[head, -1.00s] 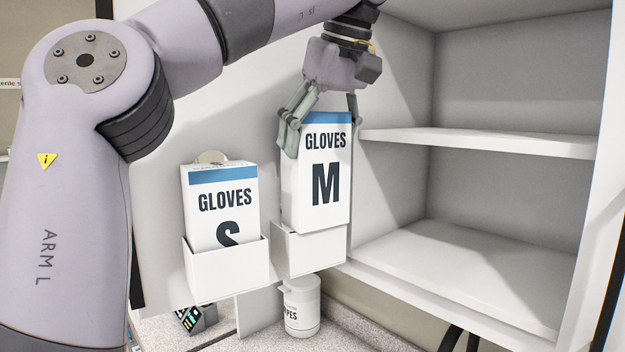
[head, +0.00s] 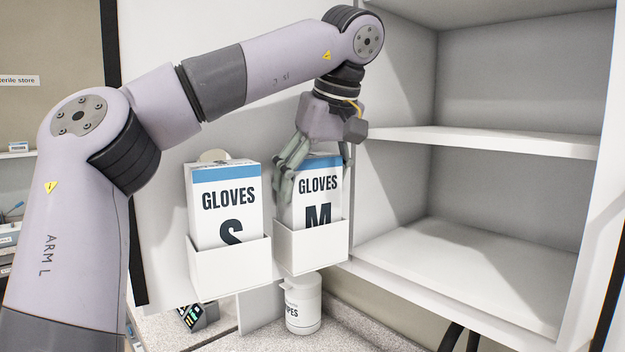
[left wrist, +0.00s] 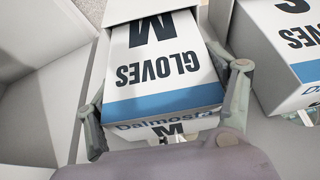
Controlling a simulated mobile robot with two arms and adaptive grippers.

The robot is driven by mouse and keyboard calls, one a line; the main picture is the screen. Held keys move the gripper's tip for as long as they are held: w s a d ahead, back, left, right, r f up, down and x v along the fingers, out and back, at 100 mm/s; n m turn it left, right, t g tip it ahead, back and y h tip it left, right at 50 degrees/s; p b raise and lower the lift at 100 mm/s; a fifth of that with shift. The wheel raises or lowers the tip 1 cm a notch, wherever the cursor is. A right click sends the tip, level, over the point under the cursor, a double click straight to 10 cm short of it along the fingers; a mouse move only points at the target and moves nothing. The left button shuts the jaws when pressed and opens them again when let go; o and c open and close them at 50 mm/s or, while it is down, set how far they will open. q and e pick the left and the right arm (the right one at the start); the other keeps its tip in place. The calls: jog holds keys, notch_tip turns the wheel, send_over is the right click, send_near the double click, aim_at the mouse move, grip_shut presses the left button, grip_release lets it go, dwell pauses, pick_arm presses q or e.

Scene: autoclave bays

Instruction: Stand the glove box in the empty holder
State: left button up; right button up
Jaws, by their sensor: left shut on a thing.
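The M glove box (head: 318,190), white with a blue band, stands upright in the right-hand wall holder (head: 312,250). The holder's front wall hides the lower part of the M. My left gripper (head: 314,172) comes down from above and is shut on the upper part of the box, one finger on each side. In the left wrist view the M box (left wrist: 160,65) lies between the two fingers (left wrist: 168,115), with its lower end inside the holder (left wrist: 150,10). My right gripper is in neither view.
The S glove box (head: 226,205) stands in the left-hand holder (head: 230,270), close beside. An open cabinet with a shelf (head: 490,142) is on the right. A white wipes tub (head: 303,305) stands on the counter below the holders.

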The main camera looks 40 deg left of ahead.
aim_at(319, 157)
pick_arm(q)
jog(key=shift+d, duration=0.1)
jog(key=o, duration=1.9)
jog(key=v, duration=0.7)
jog(key=shift+d+r, duration=0.25)
jog(key=shift+r, duration=0.05)
jog(key=shift+a, duration=0.2)
